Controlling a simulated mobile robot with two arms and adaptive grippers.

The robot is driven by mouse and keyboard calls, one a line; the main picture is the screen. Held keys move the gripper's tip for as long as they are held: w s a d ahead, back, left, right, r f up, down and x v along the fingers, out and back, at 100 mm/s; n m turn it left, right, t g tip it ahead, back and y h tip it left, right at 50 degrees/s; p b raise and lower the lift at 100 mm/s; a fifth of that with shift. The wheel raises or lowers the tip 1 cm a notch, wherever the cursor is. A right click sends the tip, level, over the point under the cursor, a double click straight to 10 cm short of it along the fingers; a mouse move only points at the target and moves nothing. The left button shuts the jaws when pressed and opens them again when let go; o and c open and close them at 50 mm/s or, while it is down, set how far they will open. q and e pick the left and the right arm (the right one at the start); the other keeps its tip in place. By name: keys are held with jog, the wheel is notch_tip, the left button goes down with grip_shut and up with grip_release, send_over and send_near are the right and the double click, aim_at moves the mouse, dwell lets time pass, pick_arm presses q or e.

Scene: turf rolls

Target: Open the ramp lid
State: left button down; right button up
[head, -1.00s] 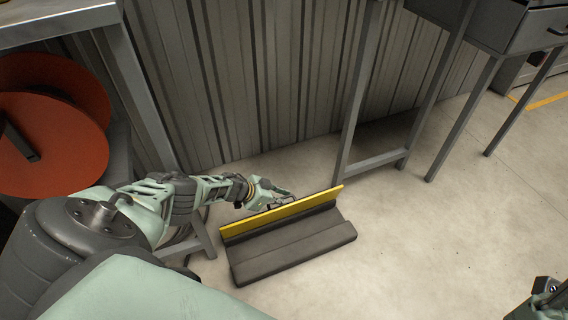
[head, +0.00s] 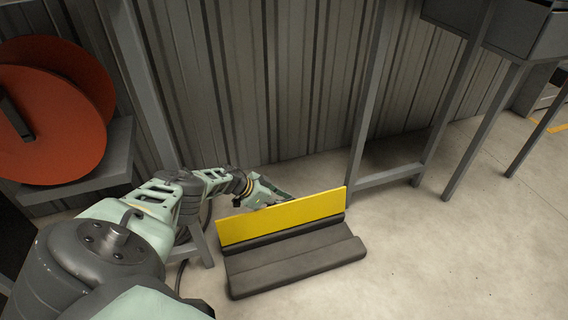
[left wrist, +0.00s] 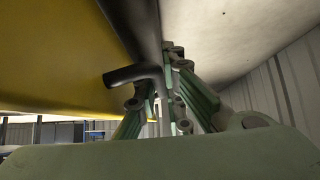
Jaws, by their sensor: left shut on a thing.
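The ramp is a low dark grey block (head: 297,267) on the concrete floor, with a stepped top. Its yellow lid (head: 285,216) stands raised along the far edge, its broad face showing in the head view. In the left wrist view the yellow lid (left wrist: 55,55) fills the upper left, and a black bent handle (left wrist: 130,76) sticks out beside it. My left gripper (head: 283,197) is behind the lid, partly hidden by it. In the left wrist view its fingers (left wrist: 165,90) are closed around the handle. My right gripper is not in view.
A corrugated metal wall (head: 290,80) runs behind the ramp. Red reels (head: 50,110) on a grey stand are at left. A grey metal frame (head: 390,174) stands right behind the ramp. Open concrete floor (head: 440,265) lies to the right.

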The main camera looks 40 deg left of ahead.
pick_arm(q)
jog(key=shift+w, duration=0.15)
dwell(0.3)
jog(key=c, duration=2.1)
grip_release()
jog(key=shift+a, duration=0.1)
jog(key=shift+s+a+r, duration=0.25)
jog(key=shift+s+r, duration=0.05)
jog(key=shift+s, duration=0.1)
jog(key=v, duration=1.1)
jog(key=shift+w+d, duration=0.1)
